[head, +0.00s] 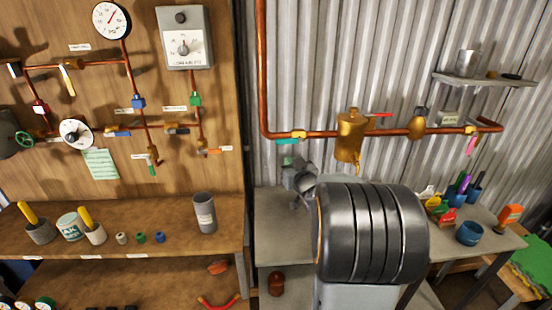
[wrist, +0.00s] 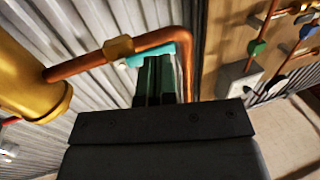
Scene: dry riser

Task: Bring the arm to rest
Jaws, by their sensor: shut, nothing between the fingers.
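My gripper (wrist: 154,82) is shut and empty, its dark green fingers side by side in the wrist view. In the head view my gripper (head: 287,161) shows small, below the copper pipe on the corrugated wall. A teal valve handle (head: 287,141) sits on that pipe just above the fingertips. In the wrist view the teal handle (wrist: 135,61) is partly hidden behind the fingers. I cannot tell whether they touch it.
The copper pipe (head: 262,70) runs down and then right to a brass body (head: 351,136). A wooden valve panel (head: 225,100) stands at left. A grey cup (head: 204,212) stands on the wooden bench. Coloured tools and a blue pot (head: 469,234) are at right.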

